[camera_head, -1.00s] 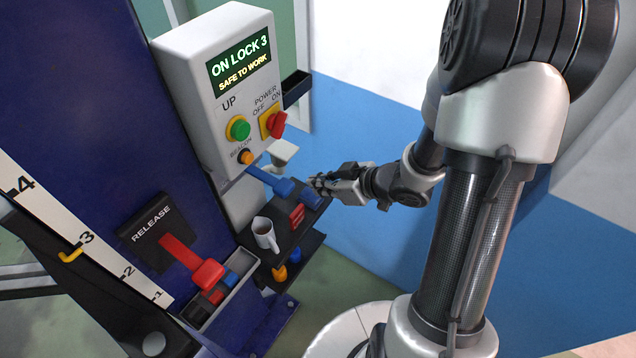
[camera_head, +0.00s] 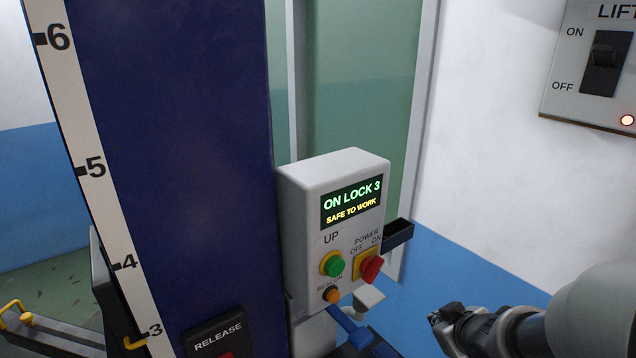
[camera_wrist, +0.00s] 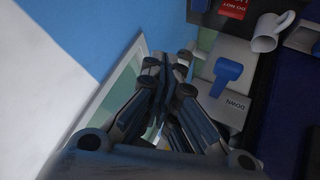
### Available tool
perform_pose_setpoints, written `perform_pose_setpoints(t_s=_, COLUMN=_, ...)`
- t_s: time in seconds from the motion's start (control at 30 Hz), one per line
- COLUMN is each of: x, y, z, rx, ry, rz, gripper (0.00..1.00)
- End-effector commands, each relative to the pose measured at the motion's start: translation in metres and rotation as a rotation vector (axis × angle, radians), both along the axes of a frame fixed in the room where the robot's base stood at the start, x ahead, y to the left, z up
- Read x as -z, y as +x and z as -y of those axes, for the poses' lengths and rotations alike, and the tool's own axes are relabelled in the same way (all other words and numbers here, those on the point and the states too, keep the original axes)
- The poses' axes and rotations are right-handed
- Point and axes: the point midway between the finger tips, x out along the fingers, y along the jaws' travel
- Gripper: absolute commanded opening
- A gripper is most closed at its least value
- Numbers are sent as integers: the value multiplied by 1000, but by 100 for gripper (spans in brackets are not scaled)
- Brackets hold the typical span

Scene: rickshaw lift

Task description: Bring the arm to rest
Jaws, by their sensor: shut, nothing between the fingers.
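My gripper (camera_head: 442,316) is at the lower right of the head view, to the right of the control box and apart from it. In the wrist view its fingers (camera_wrist: 168,75) are drawn together with nothing between them. The control box (camera_head: 298,215) reads ON LOCK 3, SAFE TO WORK. It carries a green UP button (camera_head: 332,264), a red power knob (camera_head: 372,269) and an orange beacon button (camera_head: 331,295). A blue lever (camera_wrist: 226,74) on a plate marked DOWN shows right of the fingers in the wrist view, not touching them.
The blue lift column (camera_head: 180,150) with a numbered scale (camera_head: 88,168) stands left. A LIFT switch panel (camera_head: 588,62) is on the right wall. A white mug (camera_wrist: 268,36) and a red tag (camera_wrist: 234,8) lie near the lever.

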Motion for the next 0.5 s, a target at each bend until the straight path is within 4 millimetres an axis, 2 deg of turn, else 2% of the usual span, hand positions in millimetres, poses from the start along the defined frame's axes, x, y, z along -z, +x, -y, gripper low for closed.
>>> perform_pose_setpoints(t_s=0.13, x=-24, y=-40, z=2, rx=193, ry=-40, rz=-26, gripper=0)
perform_pose_setpoints(t_s=0.23, x=-30, y=-80, z=-11, rx=295, ry=2, rz=-78, gripper=0)
perform_pose_setpoints(t_s=0.4, x=-23, y=-154, z=-56, rx=366, ry=141, rz=-196, gripper=0)
perform_pose_setpoints(t_s=0.5, x=-17, y=-188, z=-83, rx=359, ry=217, rz=-263, gripper=0)
